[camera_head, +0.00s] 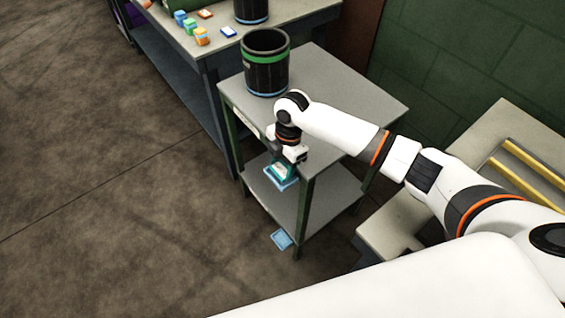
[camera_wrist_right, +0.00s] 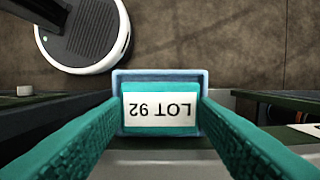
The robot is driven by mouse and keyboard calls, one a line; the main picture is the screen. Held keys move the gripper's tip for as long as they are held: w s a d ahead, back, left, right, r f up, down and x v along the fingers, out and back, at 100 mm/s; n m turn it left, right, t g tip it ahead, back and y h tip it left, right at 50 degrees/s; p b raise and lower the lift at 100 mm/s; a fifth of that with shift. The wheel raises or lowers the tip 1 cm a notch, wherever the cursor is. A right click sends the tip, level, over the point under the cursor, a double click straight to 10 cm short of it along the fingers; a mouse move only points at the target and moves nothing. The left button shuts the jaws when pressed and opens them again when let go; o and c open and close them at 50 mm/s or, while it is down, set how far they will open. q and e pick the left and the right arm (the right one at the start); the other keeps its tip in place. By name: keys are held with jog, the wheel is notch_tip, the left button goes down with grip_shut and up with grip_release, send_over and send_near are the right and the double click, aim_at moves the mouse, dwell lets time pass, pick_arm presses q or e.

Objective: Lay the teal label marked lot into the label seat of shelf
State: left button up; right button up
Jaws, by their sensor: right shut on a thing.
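The teal label (camera_wrist_right: 160,89), with a white patch reading "LOT 92" upside down, is between the fingers of my right gripper (camera_wrist_right: 160,112) in the right wrist view. A light blue frame (camera_wrist_right: 160,75), which looks like a label seat, borders it there. I cannot tell whether the label rests in the frame or is just above it. In the head view my right gripper (camera_head: 284,168) points down at the front of the grey shelf (camera_head: 345,95), with the light blue frame (camera_head: 284,184) just under it. My left gripper is not in view.
A black bin with a green band (camera_head: 265,65) stands on the shelf's top. A second light blue piece (camera_head: 281,240) shows low by the shelf's front leg. A workbench (camera_head: 190,42) with small coloured blocks is behind. The floor at left is clear.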

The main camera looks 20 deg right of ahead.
jog(key=shift+f, duration=0.55)
jog(key=o, duration=1)
jog(key=shift+w+r, duration=0.1)
jog(key=shift+r, duration=0.25)
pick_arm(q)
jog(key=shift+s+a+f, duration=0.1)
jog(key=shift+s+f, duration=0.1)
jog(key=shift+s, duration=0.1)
pick_arm(e)
jog(key=r, duration=0.4)
jog(key=d+r, duration=0.1)
jog(key=r, duration=0.7)
jog(key=shift+w+d+r, duration=0.2)
jog(key=shift+d+r, duration=0.05)
jog(key=shift+d, duration=0.05)
